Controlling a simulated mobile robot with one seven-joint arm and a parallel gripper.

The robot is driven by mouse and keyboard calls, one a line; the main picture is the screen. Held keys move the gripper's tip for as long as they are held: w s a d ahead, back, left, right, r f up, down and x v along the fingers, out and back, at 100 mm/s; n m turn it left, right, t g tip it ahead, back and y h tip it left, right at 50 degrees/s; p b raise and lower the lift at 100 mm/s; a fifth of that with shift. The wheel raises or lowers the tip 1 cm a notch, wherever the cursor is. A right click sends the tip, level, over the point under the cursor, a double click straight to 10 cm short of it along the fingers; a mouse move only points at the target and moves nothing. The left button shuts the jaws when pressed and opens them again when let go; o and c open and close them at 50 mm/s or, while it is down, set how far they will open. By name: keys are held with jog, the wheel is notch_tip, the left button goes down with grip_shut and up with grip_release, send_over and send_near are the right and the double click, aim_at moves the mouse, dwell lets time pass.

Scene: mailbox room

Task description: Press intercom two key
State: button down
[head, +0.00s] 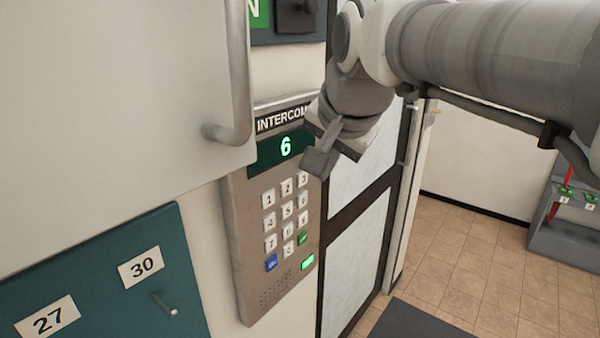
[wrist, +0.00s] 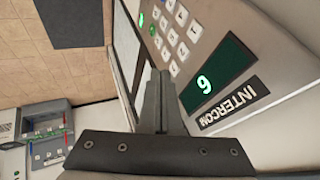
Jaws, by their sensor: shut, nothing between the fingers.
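The intercom (head: 238,208) is a grey-brown panel on the wall, with a dark green display (head: 268,152) reading 6. Its keypad has white number keys, a blue key and a green key. The two key (head: 287,187) is in the top row, between the one key and the three key. In the wrist view the intercom (wrist: 262,75) appears rotated, with its keys partly hidden by my fingers. My gripper (head: 318,162) is shut and empty, in front of the panel's upper right, by the display. Its fingertips (wrist: 161,75) look apart from the keys, but the gap is hard to judge.
A large pale door with a metal handle (head: 240,75) juts out at the left. Teal numbered mailboxes (head: 100,285) stand below it. A dark-framed glass door (head: 360,250) is right of the intercom. Tiled floor (head: 480,270) lies open at right, before a grey unit (head: 570,235).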

aim_at(286, 188)
jog(key=shift+w+f, duration=0.1)
jog(key=shift+w+a+f+p, duration=0.15)
jog(key=shift+w+a+f, duration=0.6)
jog(key=shift+w+f, duration=0.6)
jog(key=shift+w+a+f+p, duration=0.2)
jog(key=shift+w+a+f, duration=0.6)
jog(key=shift+w+f, duration=0.55)
jog(key=shift+w+a+f+p, duration=0.15)
jog(key=shift+w+a+f, duration=0.6)
jog(key=shift+w+f, duration=0.55)
jog(key=shift+w+r, duration=0.1)
jog(key=shift+w+a+b, duration=0.35)
jog(key=shift+a+b, duration=0.05)
jog(key=shift+a, duration=0.1)
jog(key=shift+a+r, duration=0.15)
jog(key=shift+r, duration=0.05)
